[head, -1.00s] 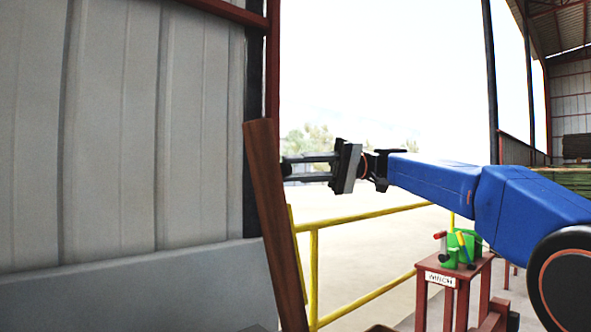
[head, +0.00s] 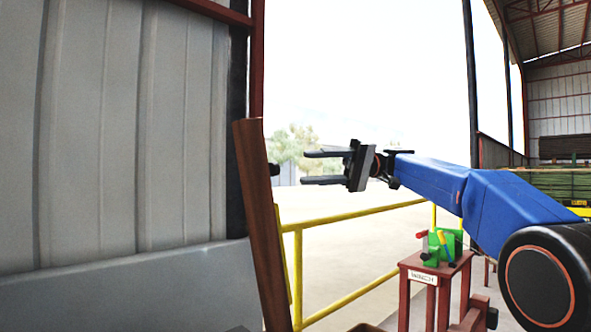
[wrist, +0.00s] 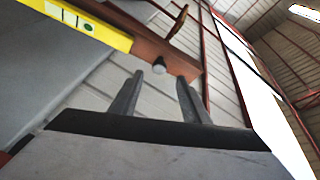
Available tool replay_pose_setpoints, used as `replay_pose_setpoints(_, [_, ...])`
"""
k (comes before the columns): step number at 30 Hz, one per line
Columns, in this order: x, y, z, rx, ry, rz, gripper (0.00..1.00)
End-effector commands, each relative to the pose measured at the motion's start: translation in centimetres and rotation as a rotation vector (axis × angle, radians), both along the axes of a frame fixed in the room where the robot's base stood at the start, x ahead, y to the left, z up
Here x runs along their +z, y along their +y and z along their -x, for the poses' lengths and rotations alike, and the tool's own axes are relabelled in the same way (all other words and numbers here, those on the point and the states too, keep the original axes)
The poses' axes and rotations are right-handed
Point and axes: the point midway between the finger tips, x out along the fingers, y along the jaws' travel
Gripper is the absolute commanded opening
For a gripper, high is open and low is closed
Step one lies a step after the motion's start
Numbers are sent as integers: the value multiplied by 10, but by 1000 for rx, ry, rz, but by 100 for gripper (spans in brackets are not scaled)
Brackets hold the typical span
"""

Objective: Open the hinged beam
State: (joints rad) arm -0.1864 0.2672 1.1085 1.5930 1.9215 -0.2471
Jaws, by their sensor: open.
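The hinged beam (head: 258,215) is a long brown wooden bar, tilted slightly from upright, in front of the grey wall in the head view. A small dark knob (head: 274,169) sticks out from its right side near the top. In the wrist view the beam (wrist: 150,48) runs across the upper part, and the knob (wrist: 159,66) shows beyond and between my fingers. My gripper (head: 304,168) is open and empty, to the right of the knob and apart from it in the head view. It also shows in the wrist view (wrist: 158,80).
A yellow railing (head: 360,213) stands behind the beam. A small red table (head: 437,263) with a green device (head: 441,247) stands at lower right. A yellow strip with a level-like green mark (wrist: 85,22) lies along the beam in the wrist view. The grey wall (head: 110,130) fills the left.

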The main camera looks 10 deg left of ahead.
Motion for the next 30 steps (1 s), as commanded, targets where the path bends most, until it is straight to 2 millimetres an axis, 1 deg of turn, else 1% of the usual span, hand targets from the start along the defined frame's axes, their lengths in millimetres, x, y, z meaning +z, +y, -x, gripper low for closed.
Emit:
replay_pose_setpoints(1, [0,-7,-5,-1,0,0,42])
replay_pose_setpoints(3, [0,-14,-9,-1,1,1,42])
replay_pose_setpoints(9, [1,-26,-15,0,-1,-1,42])
replay_pose_setpoints(24, [1,-27,-15,0,0,1,42])
replay_pose_setpoints(28, [-3,-27,-11,-27,7,28,42])
replay_pose_setpoints(30, [-9,-28,-5,-62,17,66,42])
